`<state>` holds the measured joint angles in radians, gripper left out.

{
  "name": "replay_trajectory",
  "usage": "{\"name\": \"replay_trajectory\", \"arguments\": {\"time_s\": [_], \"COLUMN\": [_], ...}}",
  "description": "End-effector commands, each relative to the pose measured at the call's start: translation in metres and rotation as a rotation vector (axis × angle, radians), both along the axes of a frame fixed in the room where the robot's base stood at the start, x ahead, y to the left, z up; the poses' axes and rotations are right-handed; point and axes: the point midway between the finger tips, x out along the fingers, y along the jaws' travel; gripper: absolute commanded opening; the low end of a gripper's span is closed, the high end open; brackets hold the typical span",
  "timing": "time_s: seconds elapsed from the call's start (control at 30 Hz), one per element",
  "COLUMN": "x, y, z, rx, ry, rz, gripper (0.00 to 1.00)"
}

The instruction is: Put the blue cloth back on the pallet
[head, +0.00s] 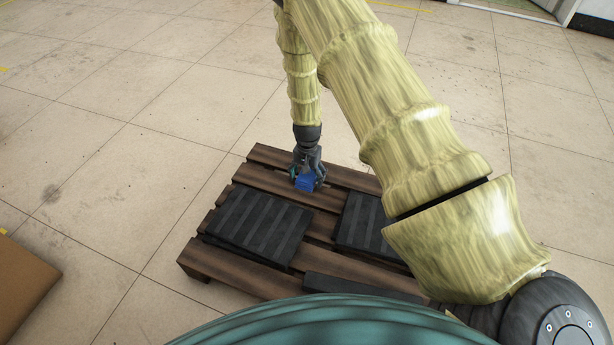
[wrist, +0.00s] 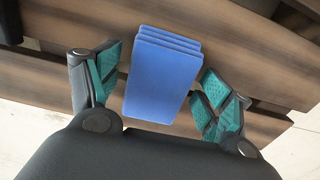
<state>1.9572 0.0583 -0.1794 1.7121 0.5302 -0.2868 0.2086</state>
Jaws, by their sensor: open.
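The blue cloth (wrist: 160,82) is a folded stack of several layers. In the wrist view it lies between the two teal-padded fingers of my gripper (wrist: 155,95), with a gap visible on each side. In the head view the blue cloth (head: 305,184) shows below my gripper (head: 308,176), over the far slats of the wooden pallet (head: 265,154). My gripper is open around the cloth, pointing down. The cloth appears to rest on the pallet slats, but its underside is hidden.
A black ribbed mat (head: 258,226) lies on the pallet's left part. Another black mat (head: 362,222) lies to the right, partly hidden by my arm. A brown box (head: 22,285) stands at the lower left.

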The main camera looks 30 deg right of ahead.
Motion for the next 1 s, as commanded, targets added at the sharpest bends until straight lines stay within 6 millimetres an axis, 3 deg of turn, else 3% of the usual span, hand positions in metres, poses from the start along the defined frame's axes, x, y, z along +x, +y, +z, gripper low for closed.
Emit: {"name": "replay_trajectory", "arguments": {"time_s": [0.17,0.7,1.0], "x": [0.0,0.0,0.0], "y": [0.0,0.0,0.0], "z": [0.006,0.092,0.12], "rx": [0.0,0.001,0.0], "ry": [0.0,-0.001,0.0], "rz": [0.0,0.0,0.0], "gripper": [0.79,0.79,0.79]}}
